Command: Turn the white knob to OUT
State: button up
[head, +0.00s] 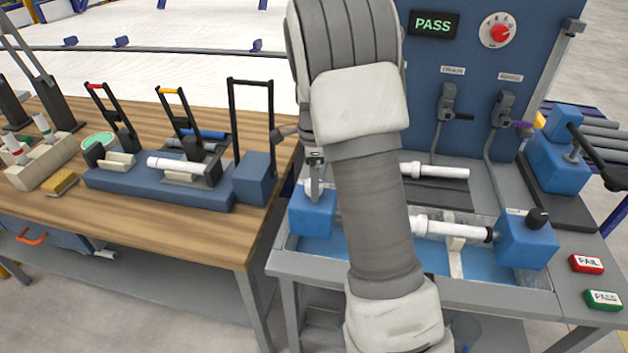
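A round white dial (498,31) with a red centre sits high on the blue panel (430,65) at the right. It has small marks around its rim, too small to read.
A PASS display (434,24) is left of the dial. Two valve levers (449,103) (504,110) sit below. A white pipe (450,230) lies between blue end blocks (526,241) over a tray. Red FAIL (587,264) and green (603,299) buttons are front right. A wooden bench (225,222) stands left.

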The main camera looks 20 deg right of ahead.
grip_shut()
